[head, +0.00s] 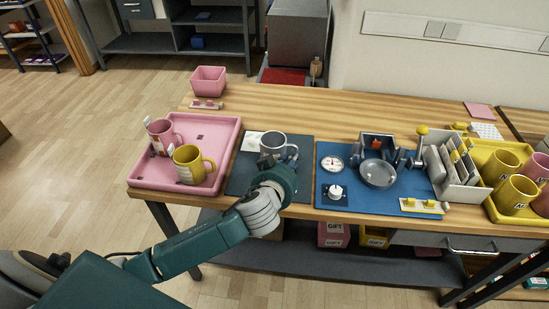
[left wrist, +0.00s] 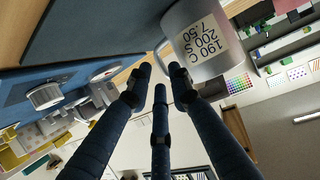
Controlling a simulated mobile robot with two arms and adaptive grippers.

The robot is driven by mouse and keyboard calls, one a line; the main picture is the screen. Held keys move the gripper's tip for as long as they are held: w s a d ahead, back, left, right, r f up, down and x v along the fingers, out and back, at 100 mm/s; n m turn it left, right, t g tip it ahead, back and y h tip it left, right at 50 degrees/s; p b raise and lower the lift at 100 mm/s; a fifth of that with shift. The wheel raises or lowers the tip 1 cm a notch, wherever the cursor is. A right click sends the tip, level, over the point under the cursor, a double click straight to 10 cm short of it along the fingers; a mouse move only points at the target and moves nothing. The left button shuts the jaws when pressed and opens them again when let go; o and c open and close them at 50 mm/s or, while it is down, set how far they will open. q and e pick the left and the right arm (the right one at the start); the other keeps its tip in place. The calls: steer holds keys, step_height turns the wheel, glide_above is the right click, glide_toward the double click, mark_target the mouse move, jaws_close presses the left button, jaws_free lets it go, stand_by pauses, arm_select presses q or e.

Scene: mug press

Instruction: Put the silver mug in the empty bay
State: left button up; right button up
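The silver mug (head: 272,144) stands upright on a dark grey mat (head: 240,170) left of the blue mat, its handle toward the right. In the left wrist view the mug (left wrist: 200,40) carries a printed label and lies just beyond the fingertips, to their right. I cannot tell whether a fingertip touches the mug. No empty bay can be told for sure. My right gripper is not in view.
A pink tray (head: 137,180) at left holds a pink mug (head: 163,135) and a yellow mug (head: 192,164). The blue mat (head: 400,200) carries a press (head: 377,147), a round grey dish (head: 378,174) and a dial (head: 332,164). Right stand a white rack (head: 460,190) and a yellow tray with mugs.

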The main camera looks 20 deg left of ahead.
arm_select(q)
steer(key=shift+w+d, duration=0.1)
steer(key=shift+w, duration=0.15)
steer(key=shift+w+f+b, duration=0.1)
steer(key=shift+w+b, duration=0.2)
steer(key=b+x, duration=0.2)
steer(key=x, duration=0.1)
steer(key=shift+w+f, duration=0.1)
steer(key=shift+w, duration=0.2)
steer(key=shift+w+f, duration=0.1)
steer(key=shift+w, duration=0.25)
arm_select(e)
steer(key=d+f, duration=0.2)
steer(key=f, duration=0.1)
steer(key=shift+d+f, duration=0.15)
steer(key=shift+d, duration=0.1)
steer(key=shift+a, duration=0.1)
arm_select(q)
steer(key=c, duration=0.4)
jaws_close()
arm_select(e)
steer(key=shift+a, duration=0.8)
